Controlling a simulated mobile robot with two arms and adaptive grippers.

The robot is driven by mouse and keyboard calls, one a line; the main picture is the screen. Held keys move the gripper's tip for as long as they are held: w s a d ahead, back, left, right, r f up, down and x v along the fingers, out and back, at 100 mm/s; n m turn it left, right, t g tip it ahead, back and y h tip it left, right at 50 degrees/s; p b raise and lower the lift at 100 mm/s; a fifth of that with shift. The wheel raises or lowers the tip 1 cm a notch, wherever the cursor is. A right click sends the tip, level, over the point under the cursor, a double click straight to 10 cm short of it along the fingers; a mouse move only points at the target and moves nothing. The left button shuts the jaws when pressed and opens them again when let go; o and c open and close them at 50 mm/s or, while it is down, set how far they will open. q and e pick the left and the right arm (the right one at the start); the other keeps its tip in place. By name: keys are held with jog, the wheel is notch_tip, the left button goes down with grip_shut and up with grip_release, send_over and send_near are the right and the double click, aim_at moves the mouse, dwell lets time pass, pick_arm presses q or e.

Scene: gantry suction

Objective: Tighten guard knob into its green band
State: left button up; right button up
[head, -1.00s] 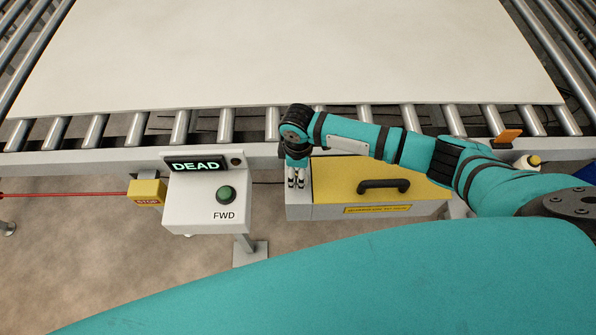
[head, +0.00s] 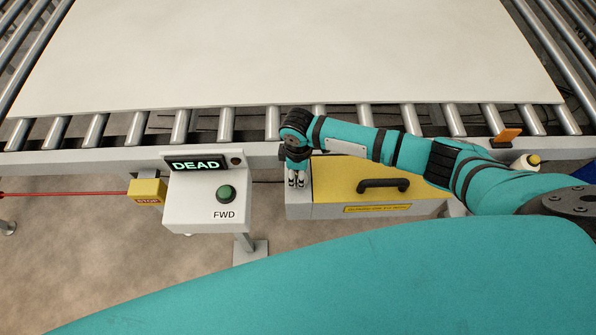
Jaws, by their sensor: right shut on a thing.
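The yellow guard (head: 335,182) with a black handle (head: 384,185) sits on a grey housing in front of the roller conveyor. My right gripper (head: 297,183) points down at the guard's left end. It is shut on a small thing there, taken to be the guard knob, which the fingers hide. No green band shows around the fingertips, so I cannot tell how the knob sits against it. My left gripper is not in view.
A white control box (head: 205,205) with a DEAD display (head: 195,165) and a green FWD button (head: 226,194) stands left of the guard. A yellow STOP box (head: 147,191) hangs on a red cord. A large pale board (head: 290,55) lies on the rollers.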

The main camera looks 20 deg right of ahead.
jog(key=shift+r+m+p, duration=0.25)
jog(key=shift+m+p, duration=0.45)
jog(key=shift+p, duration=0.2)
jog(key=shift+f+m, duration=0.2)
jog(key=shift+m, duration=0.1)
jog(key=o, duration=1.1)
jog(key=shift+o, duration=0.2)
notch_tip(320, 180, up, 12)
jog(key=shift+f, duration=0.1)
